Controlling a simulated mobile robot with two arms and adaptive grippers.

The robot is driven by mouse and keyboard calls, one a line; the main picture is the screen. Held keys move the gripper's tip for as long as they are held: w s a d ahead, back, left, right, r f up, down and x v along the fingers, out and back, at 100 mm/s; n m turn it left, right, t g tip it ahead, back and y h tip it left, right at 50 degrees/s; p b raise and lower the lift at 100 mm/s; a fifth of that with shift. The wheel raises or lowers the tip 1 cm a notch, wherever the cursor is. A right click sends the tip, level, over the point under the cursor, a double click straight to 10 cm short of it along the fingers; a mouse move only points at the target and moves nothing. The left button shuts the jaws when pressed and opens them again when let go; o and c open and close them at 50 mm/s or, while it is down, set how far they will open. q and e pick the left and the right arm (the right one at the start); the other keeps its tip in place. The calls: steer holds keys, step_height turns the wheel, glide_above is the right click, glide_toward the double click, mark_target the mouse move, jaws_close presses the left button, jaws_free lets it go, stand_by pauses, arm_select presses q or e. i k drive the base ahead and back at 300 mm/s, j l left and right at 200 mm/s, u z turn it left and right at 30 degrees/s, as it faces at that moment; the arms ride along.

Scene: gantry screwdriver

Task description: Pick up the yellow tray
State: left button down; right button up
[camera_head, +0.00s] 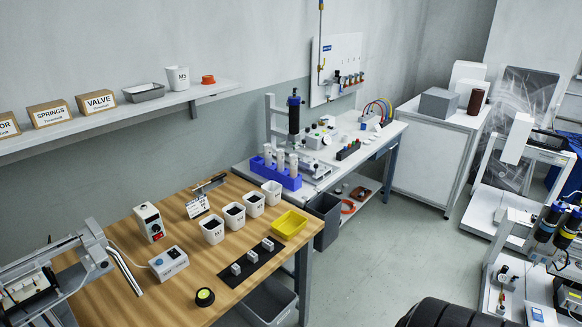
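The yellow tray (290,224) is a small, shallow, open container. It sits upright on the wooden-topped workbench (205,270), near the bench's right edge, and looks empty. Neither of my grippers is in view, so nothing is seen touching the tray.
Several white cups, one of them (213,230), stand in a row left of the tray. A black mat (252,262) with small grey blocks lies in front of it. A grey bin (326,216) is beyond the bench's right edge. A wall shelf (110,118) hangs above.

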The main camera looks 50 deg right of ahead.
mark_target(289, 224)
steer(key=k+z, duration=0.15)
steer(key=z, duration=1.35)
steer(key=i+l, duration=0.45)
steer(key=l+z, duration=0.05)
steer(key=l, duration=0.05)
